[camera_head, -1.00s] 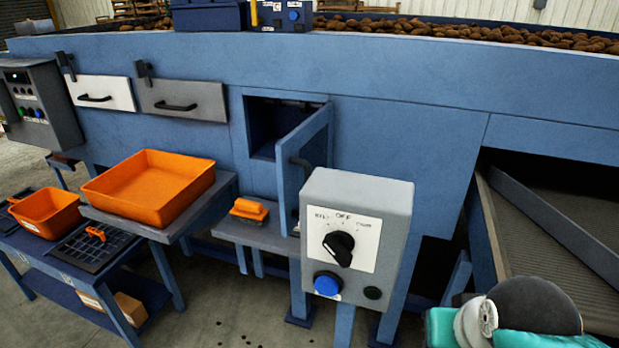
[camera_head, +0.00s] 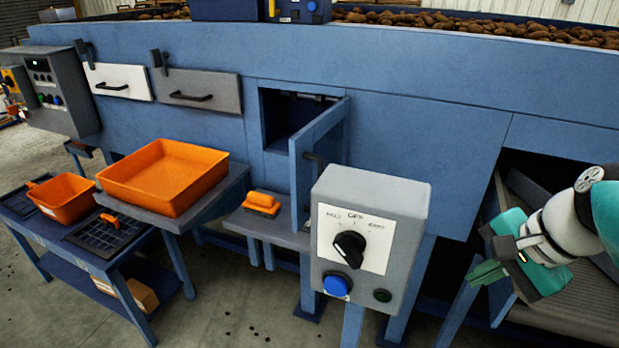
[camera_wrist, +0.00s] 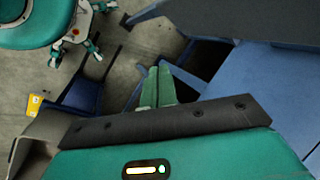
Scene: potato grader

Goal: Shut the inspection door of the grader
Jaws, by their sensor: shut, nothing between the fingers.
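The blue inspection door (camera_head: 318,150) of the grader stands swung open, its hinge side on the right of a dark square opening (camera_head: 287,122). A dark handle shows on the door, partly hidden behind the grey control box. My gripper (camera_head: 474,277) is at the right in the head view, right of the control box and well apart from the door. Its green fingers are together and empty; they also show in the wrist view (camera_wrist: 158,88). The wrist view does not clearly show the door.
The grey control box (camera_head: 410,205) with a black knob and blue button stands between my gripper and the door. An orange brush (camera_head: 262,203) lies on a shelf below the opening. An orange tray (camera_head: 165,178) and a conveyor (camera_head: 575,315) flank the area.

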